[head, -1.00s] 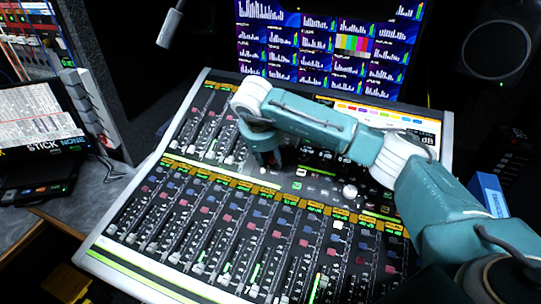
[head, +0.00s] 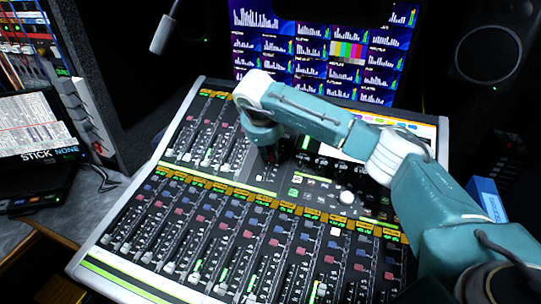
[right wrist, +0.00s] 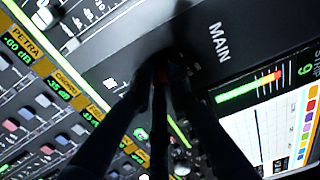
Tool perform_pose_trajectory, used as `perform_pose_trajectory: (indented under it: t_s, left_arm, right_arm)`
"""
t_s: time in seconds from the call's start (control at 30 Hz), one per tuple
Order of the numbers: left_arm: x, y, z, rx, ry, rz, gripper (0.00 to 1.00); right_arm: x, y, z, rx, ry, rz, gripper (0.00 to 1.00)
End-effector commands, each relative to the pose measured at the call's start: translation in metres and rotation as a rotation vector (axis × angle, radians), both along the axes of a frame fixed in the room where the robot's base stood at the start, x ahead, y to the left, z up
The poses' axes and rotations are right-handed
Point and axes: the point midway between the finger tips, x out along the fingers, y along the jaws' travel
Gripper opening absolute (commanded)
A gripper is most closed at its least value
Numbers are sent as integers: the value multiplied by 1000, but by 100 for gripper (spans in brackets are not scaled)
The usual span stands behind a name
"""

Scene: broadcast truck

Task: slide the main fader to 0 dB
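The mixing console (head: 118,250) fills the middle of the head view. In the right wrist view the word MAIN (right wrist: 219,42) is printed on its dark panel (right wrist: 120,48). My right gripper (head: 268,153) is low over the upper middle of the console. In the right wrist view its dark fingers (right wrist: 162,72) come together at the main strip, close to a small red spot (right wrist: 163,76) between the tips. The fingers hide the main fader's cap and most of its track, so I cannot tell whether they grip it. My left gripper is not in view.
Rows of channel faders (head: 205,235) lie in front of the gripper, with another bank (head: 205,130) to its left. A monitor wall (head: 320,50) stands behind the console. A microphone (head: 163,35) hangs at the upper left. A blue box (head: 487,198) lies at the right.

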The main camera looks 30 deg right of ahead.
Motion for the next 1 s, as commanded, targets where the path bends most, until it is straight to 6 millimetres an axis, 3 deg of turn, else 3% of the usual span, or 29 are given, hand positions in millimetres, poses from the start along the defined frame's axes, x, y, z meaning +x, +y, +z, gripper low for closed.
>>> perform_pose_trajectory:
  t_s: [0.03, 0.1, 0.47, 0.57, 1.0]
  left_arm:
    - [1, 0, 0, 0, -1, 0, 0]
    - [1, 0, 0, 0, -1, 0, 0]
    - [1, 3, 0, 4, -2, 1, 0]
    - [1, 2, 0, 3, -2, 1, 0]
    - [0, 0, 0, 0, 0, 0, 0]
  right_arm:
    - [1, 3, 1, 4, -6, 5, 23]
    - [1, 3, 1, 3, -5, 5, 37]
    - [0, 3, 4, 2, -4, 3, 38]
    - [-2, 6, 15, 2, -5, 4, 38]
    - [-24, 33, 94, 2, -6, 7, 38]
